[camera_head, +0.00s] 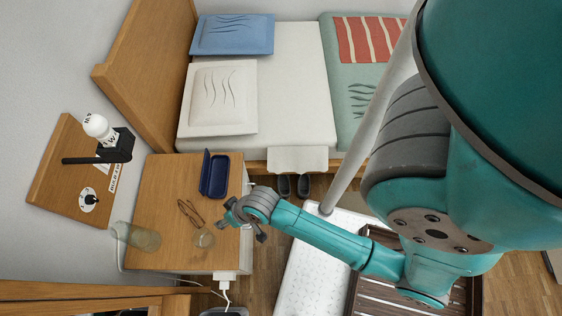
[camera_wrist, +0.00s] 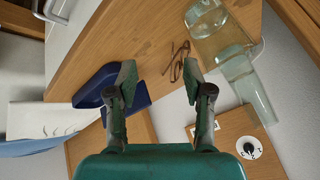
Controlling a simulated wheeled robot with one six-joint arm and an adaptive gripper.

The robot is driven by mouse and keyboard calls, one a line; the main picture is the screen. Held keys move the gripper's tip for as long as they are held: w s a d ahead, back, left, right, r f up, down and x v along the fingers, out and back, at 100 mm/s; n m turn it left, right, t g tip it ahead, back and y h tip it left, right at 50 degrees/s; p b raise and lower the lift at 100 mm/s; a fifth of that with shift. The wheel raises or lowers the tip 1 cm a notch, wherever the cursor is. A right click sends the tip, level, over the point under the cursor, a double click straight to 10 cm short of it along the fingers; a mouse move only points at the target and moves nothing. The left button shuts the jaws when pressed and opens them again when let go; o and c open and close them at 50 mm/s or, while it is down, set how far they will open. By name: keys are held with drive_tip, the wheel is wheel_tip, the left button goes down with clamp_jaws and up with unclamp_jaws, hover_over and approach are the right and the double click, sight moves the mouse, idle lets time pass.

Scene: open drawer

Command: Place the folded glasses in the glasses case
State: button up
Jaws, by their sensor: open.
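The brown-framed glasses (camera_head: 190,212) lie on the wooden bedside table top; they also show in the wrist view (camera_wrist: 178,62), ahead of the fingertips and close to the right one. The dark blue glasses case (camera_head: 216,177) stands open on the same table, towards the bed. In the wrist view the case (camera_wrist: 96,88) is partly hidden behind my left finger. My gripper (camera_head: 230,212) is over the table's right edge, to the right of the glasses. In the wrist view its fingers (camera_wrist: 160,83) are spread apart with nothing between them.
A clear drinking glass (camera_head: 204,239) stands close to the glasses. A larger clear vessel (camera_head: 140,237) is at the table's left front. A lamp (camera_head: 98,128) is on the wall panel at left. The bed (camera_head: 290,80) is behind. Bare table top (camera_head: 155,190) lies left of the case.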

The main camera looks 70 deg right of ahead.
drive_tip(key=s+r+n+t+h, duration=0.1)
drive_tip(key=s+r+t, duration=0.3)
drive_tip(key=s+r, duration=0.3)
drive_tip(key=s, duration=0.4)
drive_tip(key=shift+a+n, duration=0.3)
drive_tip(key=shift+n, duration=0.1)
drive_tip(key=shift+o, duration=1.2)
drive_tip(key=s+r+n+t, duration=0.1)
drive_tip(key=s+r+t, duration=0.1)
drive_tip(key=s+r, duration=0.2)
drive_tip(key=s+r+n+t, duration=0.1)
drive_tip(key=s+r, duration=0.4)
drive_tip(key=r, duration=0.6)
drive_tip(key=shift+a+r+n+t, duration=0.3)
drive_tip(key=shift+n+t, duration=0.1)
drive_tip(key=shift+t, duration=0.3)
drive_tip(key=shift+o, duration=1.2)
drive_tip(key=shift+r, duration=0.2)
